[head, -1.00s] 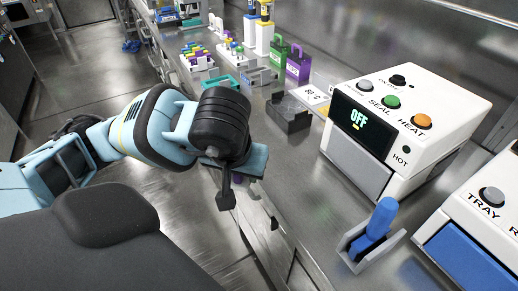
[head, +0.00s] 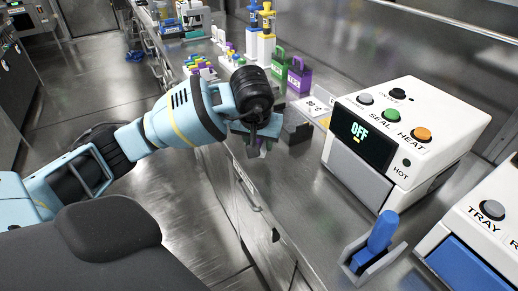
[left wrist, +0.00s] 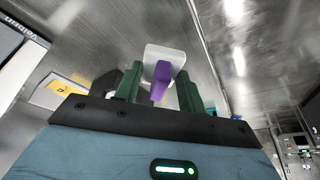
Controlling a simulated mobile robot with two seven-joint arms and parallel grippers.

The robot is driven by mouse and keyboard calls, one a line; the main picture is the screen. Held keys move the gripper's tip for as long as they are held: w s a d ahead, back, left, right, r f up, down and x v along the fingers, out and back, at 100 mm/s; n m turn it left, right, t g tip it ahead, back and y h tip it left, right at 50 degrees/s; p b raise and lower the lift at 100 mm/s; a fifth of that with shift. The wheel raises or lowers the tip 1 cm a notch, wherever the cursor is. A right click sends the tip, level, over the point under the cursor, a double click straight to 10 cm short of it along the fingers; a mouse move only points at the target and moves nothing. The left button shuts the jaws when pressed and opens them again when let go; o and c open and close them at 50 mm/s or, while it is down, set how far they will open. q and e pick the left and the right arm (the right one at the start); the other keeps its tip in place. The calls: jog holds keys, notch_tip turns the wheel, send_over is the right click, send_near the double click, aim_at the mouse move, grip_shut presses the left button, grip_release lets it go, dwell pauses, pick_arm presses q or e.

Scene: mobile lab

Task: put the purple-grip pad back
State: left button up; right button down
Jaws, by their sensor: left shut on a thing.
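My left gripper (head: 258,146) is above the near edge of the steel counter, in front of the dark square holder (head: 297,128). It is shut on the purple-grip pad. In the left wrist view the purple grip (left wrist: 161,82) sits between the two green fingers, with the white pad plate (left wrist: 166,54) beyond them. In the head view only a small part of the pad shows below the gripper; my gripper and wrist hide the rest. The holder is partly hidden by my gripper. My right gripper is not in view.
The white sealing machine (head: 398,135) reads OFF. A blue-handled tool (head: 380,232) stands in a grey holder near the front. The counter between the dark holder and the blue-handled tool is clear.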

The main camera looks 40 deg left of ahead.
pick_arm(q)
jog(key=shift+w, duration=0.15)
jog(key=shift+w+a, duration=0.2)
jog(key=shift+w, duration=0.1)
jog(key=shift+f, duration=1.8)
jog(key=shift+f, duration=0.1)
jog(key=o, duration=1.3)
jog(key=shift+s+d+r, duration=0.1)
jog(key=shift+s+r, duration=0.05)
jog(key=shift+r, duration=0.35)
jog(key=p+v, duration=0.1)
jog(key=v, duration=1)
jog(key=shift+s, duration=0.15)
